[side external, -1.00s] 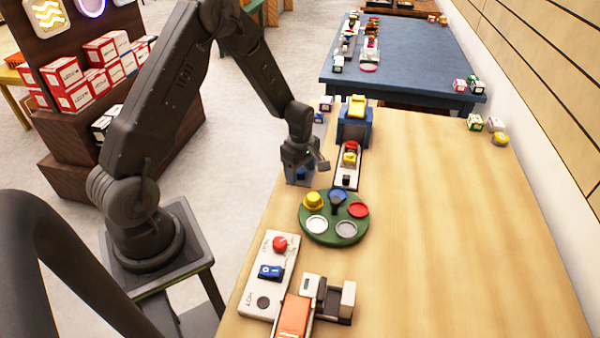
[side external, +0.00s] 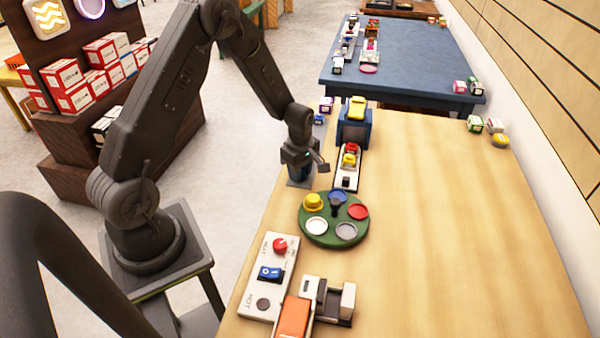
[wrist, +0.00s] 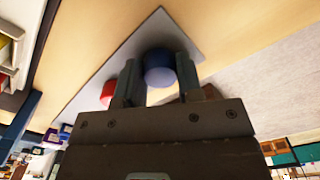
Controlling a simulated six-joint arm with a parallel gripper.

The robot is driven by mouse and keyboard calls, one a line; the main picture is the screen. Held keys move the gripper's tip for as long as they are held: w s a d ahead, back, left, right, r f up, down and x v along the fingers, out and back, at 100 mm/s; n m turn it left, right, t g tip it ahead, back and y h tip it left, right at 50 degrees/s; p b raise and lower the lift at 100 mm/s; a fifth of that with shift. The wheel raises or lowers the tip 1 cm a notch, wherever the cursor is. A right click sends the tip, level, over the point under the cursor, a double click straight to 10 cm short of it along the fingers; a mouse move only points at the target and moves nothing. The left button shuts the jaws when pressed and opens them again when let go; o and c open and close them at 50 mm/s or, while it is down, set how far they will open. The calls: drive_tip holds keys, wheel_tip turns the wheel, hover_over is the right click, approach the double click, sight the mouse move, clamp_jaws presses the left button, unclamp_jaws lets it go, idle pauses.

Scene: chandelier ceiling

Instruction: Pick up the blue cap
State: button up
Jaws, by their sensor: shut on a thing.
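The blue cap (wrist: 160,68) is a rounded blue piece between the two grey fingers of my gripper (wrist: 159,78) in the wrist view. The gripper is shut on it, with a finger on each side. In the side external view my gripper (side external: 301,158) is at the left edge of the wooden table, pointing down. The blue cap (side external: 298,172) shows just below it, partly hidden by the fingers. A pale grey plate (wrist: 158,30) lies behind the cap in the wrist view. I cannot tell whether the cap touches it.
A green round tray (side external: 330,238) with coloured discs and a yellow cap (side external: 313,201) stands nearer the camera. A white-and-blue dispenser with a yellow top (side external: 356,107) and a narrow rack (side external: 347,178) stand behind right. A switch panel (side external: 251,298) lies in front. The table's right side is clear.

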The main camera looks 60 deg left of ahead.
drive_tip(key=shift+r, duration=0.45)
drive_tip(key=r, duration=0.3)
drive_tip(key=shift+s+a+r, duration=0.25)
drive_tip(key=shift+a+r, duration=0.05)
drive_tip(key=shift+r, duration=0.1)
drive_tip(key=s+a+r, duration=0.6)
drive_tip(key=s+a, duration=0.1)
drive_tip(key=w+d+m, duration=0.1)
drive_tip(key=w+d, duration=0.2)
drive_tip(key=d, duration=0.4)
drive_tip(key=w+d+f+m, duration=0.1)
drive_tip(key=w+d+m, duration=0.1)
drive_tip(key=d, duration=0.5)
drive_tip(key=w+d+m, duration=0.2)
drive_tip(key=w+d, duration=0.3)
drive_tip(key=d, duration=0.1)
drive_tip(key=shift+w+d+f, duration=0.1)
drive_tip(key=shift+d+f, duration=0.05)
drive_tip(key=shift+d, duration=0.25)
hover_over(338, 196)
drive_tip(key=shift+f, duration=2.1)
drive_tip(key=shift+f, duration=1.1)
